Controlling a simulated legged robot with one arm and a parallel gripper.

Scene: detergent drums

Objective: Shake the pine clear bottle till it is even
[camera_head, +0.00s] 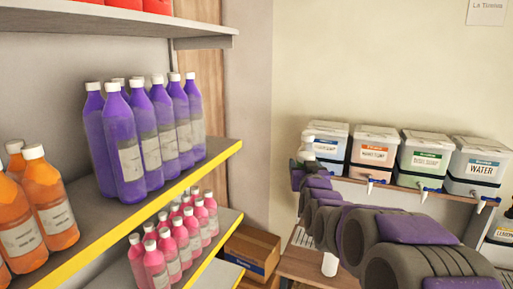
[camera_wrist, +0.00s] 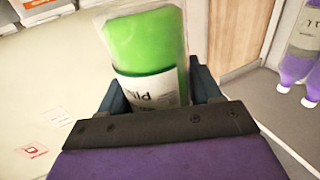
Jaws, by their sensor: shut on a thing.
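The jaws and the palm hide part of the label and one end. In the head view my gripper (camera_head: 302,172) is at the far end of my arm, in front of the dispensers. Only a small pale part of the bottle (camera_head: 307,144) shows there. I cannot tell whether its contents are even.
Labelled dispenser drums with taps, among them a water drum (camera_head: 477,166), stand on a rack behind my gripper. A yellow-edged shelf (camera_head: 205,166) at left holds purple bottles (camera_head: 124,146) and orange bottles (camera_head: 48,200). Pink bottles (camera_head: 170,240) and a cardboard box (camera_head: 251,250) are lower. A white bottle (camera_head: 330,264) stands below my arm.

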